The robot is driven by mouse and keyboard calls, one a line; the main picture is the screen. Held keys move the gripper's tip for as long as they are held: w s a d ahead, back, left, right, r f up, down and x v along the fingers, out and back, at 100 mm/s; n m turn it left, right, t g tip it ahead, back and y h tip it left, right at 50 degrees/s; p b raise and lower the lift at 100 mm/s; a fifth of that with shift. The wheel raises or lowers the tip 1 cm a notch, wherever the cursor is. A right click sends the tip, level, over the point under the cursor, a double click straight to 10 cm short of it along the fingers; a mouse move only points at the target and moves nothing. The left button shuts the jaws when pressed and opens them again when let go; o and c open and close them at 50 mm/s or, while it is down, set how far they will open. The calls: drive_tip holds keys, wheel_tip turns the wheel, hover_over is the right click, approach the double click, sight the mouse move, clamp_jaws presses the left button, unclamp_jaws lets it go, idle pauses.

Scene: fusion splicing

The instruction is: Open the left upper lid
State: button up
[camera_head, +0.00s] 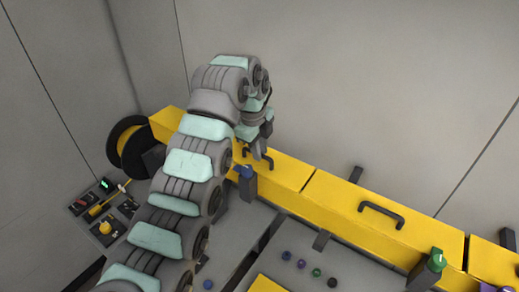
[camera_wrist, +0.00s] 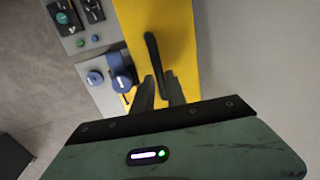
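The left upper lid (camera_head: 288,174) is a long yellow cover on the left part of the yellow housing, and it looks shut. It also shows in the wrist view (camera_wrist: 182,40). Its dark bar handle (camera_wrist: 153,52) runs lengthwise along it. My gripper (camera_wrist: 160,88) is over the lid, with its two dark fingers apart. The near end of the handle lies in line with the gap between the fingers; whether they touch it I cannot tell. In the head view my gripper (camera_head: 258,142) is above the lid, and my arm hides the lid's left part.
Another yellow lid with a dark handle (camera_head: 382,213) is to the right. A blue knob (camera_head: 244,171) stands by the front of the left lid, close to my gripper. A wall rises behind.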

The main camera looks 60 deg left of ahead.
clamp_jaws()
idle(0.8)
